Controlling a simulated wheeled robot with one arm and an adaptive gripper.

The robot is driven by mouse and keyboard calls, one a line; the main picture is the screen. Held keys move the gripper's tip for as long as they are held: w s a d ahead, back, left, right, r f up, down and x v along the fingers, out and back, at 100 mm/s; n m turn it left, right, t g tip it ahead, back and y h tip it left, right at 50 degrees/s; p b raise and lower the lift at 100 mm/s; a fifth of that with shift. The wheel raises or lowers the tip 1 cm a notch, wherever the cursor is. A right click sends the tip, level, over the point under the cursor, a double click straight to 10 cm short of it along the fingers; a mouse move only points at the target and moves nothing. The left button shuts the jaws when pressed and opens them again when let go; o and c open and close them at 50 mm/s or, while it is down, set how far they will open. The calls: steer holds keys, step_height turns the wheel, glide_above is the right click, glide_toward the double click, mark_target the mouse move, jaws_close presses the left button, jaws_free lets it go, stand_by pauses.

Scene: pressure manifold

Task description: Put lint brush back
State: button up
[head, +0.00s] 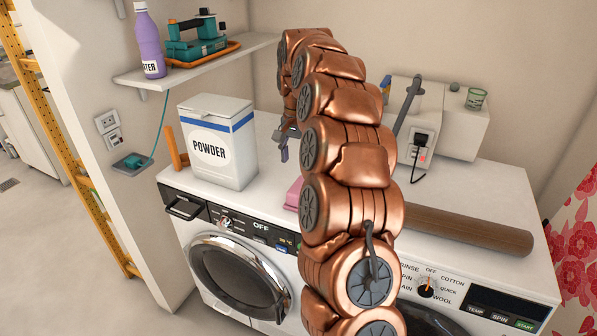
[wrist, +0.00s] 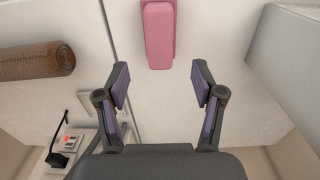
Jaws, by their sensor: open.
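A long pink object (wrist: 158,36), which looks like the lint brush, lies on the white machine top at the top of the wrist view. In the head view only a small pink part (head: 294,194) shows beside my arm, which hides the rest. My gripper (wrist: 160,82) is open and empty. In the wrist view the pink object lies beyond the fingertips, roughly in line with the gap and not between them. In the head view my gripper (head: 284,146) is partly hidden behind my arm, right of the powder box.
A white powder box (head: 217,145) stands left on the machines. A brown roll (head: 465,230) lies to the right.

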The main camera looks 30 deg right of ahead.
steer(key=shift+r, duration=0.95)
steer(key=s+a+r+n, duration=0.2)
steer(key=s+a+n, duration=0.5)
steer(key=s+a, duration=0.85)
steer(key=s+a+f+n, duration=0.2)
steer(key=s+a+f, duration=0.2)
steer(key=s, duration=0.7)
steer(key=s+a+f+n+g, duration=0.1)
steer(key=s+a+f, duration=0.3)
steer(key=s, duration=0.7)
steer(key=shift+s+f+n+g, duration=0.2)
steer(key=shift+n+g, duration=0.1)
steer(key=shift+n, duration=0.6)
steer(key=shift+r, duration=0.1)
